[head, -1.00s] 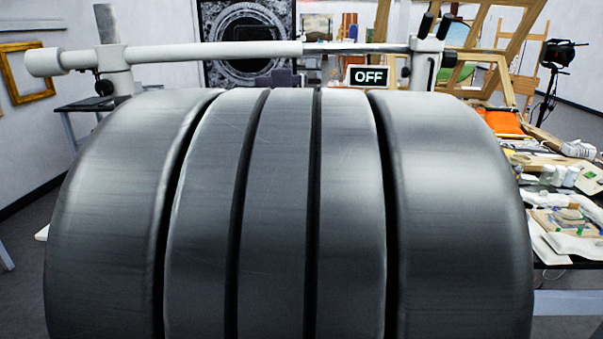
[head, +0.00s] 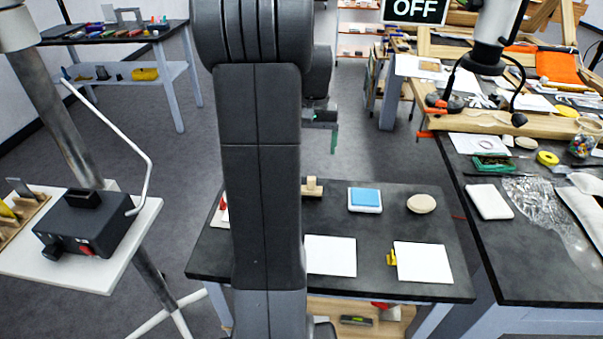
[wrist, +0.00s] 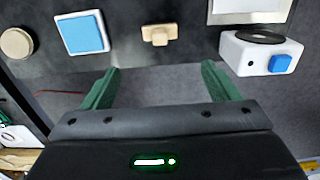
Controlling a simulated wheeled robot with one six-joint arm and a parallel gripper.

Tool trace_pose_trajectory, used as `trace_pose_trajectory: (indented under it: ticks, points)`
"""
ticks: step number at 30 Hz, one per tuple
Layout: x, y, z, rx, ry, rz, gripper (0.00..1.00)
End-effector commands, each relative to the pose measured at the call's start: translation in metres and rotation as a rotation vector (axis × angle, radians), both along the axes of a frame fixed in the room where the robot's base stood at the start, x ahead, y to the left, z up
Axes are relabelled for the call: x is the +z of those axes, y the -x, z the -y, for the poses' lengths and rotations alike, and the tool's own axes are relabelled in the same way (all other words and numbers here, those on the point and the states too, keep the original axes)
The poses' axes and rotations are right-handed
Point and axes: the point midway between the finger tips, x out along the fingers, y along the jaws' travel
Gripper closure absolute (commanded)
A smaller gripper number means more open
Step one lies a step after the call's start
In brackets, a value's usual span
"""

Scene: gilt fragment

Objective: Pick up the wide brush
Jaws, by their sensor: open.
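My gripper (wrist: 160,72) is open, its two green fingers apart with nothing between them. In the head view my gripper (head: 328,136) shows partly, behind my arm, above the floor beyond the low dark table. A small pale wooden piece with a wide bar and a short stub (wrist: 160,35) lies on that table, just past the fingertips in the wrist view. The same wooden piece (head: 312,187) shows beside my arm in the head view. It may be the wide brush; I cannot tell for certain. No other brush is clearly recognisable.
The dark table (head: 400,228) also holds a blue pad in a white tray (head: 365,199), a round beige disc (head: 421,203) and white sheets (head: 423,263). A white device with a blue button (wrist: 262,52) sits nearby. A cluttered bench (head: 540,285) stands right.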

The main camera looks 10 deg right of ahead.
Motion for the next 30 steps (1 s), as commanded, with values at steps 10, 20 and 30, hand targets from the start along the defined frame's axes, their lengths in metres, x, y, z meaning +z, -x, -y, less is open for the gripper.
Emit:
trace_pose_trajectory:
  ticks: [10,20,30]
  points:
    - [-0.053,0.000,0.001,-0.002,-0.002,-0.006,0.18]
    - [-0.088,0.000,0.000,-0.002,-0.001,-0.002,0.18]
    - [-0.132,0.009,-0.002,-0.002,-0.001,-0.004,0.18]
